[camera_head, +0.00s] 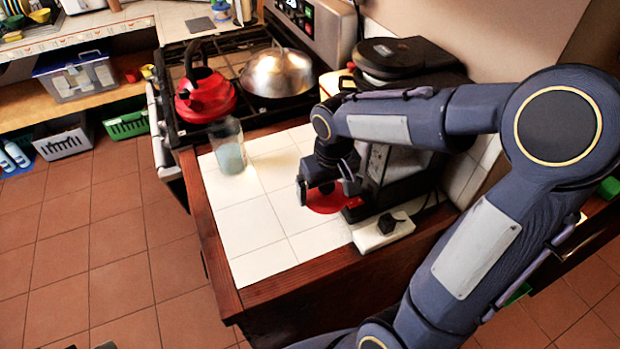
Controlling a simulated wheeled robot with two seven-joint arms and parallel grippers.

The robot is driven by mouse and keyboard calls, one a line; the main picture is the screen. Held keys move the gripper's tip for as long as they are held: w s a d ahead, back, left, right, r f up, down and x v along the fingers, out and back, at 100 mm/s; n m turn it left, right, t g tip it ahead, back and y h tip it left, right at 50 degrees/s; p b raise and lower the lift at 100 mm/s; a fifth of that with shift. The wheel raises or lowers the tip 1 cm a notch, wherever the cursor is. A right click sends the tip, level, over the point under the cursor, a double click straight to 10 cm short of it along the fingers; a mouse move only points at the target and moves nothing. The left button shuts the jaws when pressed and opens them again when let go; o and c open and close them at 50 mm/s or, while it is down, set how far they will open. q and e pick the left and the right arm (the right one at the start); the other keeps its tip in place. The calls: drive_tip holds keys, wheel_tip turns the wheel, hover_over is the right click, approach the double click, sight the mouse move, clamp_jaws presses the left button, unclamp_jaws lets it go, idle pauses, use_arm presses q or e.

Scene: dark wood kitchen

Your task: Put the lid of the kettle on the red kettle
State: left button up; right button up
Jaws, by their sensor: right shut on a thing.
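The red kettle (205,95) stands on the stove at the back left, with its dark handle raised; its top opening is not clear from here. The red lid (322,202) is at the white tiled counter, right of the middle, at my right gripper (326,190). My right gripper points down and is shut on the lid, probably by its dark knob, which the fingers partly hide. I cannot tell whether the lid touches the tiles. My left gripper is not in view.
A glass jar (229,146) stands on the counter between the lid and the kettle. A silver domed pan (277,73) sits on the stove right of the kettle. A black appliance (400,62) and a white power strip (382,233) are near my right arm. The counter's front left is clear.

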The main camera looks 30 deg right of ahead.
drive_tip(key=w, duration=0.1)
drive_tip(key=w+f, duration=0.1)
drive_tip(key=w, duration=0.1)
drive_tip(key=w+d+f+p, duration=0.1)
drive_tip(key=shift+w+d, duration=0.1)
drive_tip(key=shift+w, duration=0.15)
drive_tip(key=w+f, duration=0.2)
drive_tip(key=f, duration=0.1)
drive_tip(key=w+d+f+p, duration=0.1)
drive_tip(key=w+f, duration=0.1)
drive_tip(key=f, duration=0.1)
drive_tip(key=shift+w+d, duration=0.2)
drive_tip(key=shift+w, duration=0.2)
wheel_tip(320, 180, down, 3)
drive_tip(key=shift+f+p, duration=0.1)
drive_tip(key=shift+p, duration=0.25)
drive_tip(key=shift+w, duration=0.1)
drive_tip(key=shift+f, duration=0.15)
drive_tip(key=o, duration=0.8)
drive_tip(key=shift+c, duration=0.2)
